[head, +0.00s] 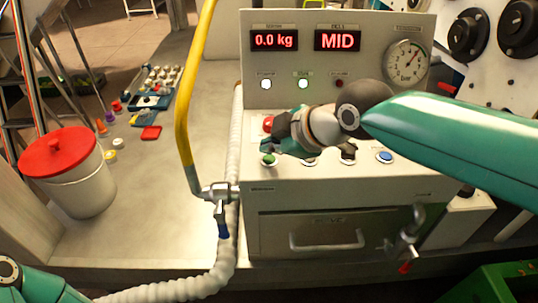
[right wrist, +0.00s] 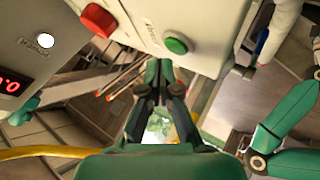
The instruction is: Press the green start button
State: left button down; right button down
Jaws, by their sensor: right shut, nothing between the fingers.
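The green start button (head: 269,160) is at the left end of the lower button row on the press's white control panel. In the right wrist view the green button (right wrist: 176,44) shows as a round cap just beyond the fingertips. My right gripper (head: 268,146) is shut and empty, close to the button and partly over the panel. Its closed fingers (right wrist: 160,70) point toward the button; whether they touch it I cannot tell. My left gripper is not in view; only part of that arm shows at bottom left.
A red button (right wrist: 97,20) sits close to the green one. A blue button (head: 384,157) is at the row's right end. A yellow pipe with a valve (head: 219,192) and a white ribbed hose (head: 233,150) stand left of the panel. A drawer (head: 320,232) is below.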

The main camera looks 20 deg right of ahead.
aim_at(271, 160)
jog(key=shift+r+p, duration=1.9)
jog(key=shift+r, duration=0.65)
jog(key=shift+f, duration=0.1)
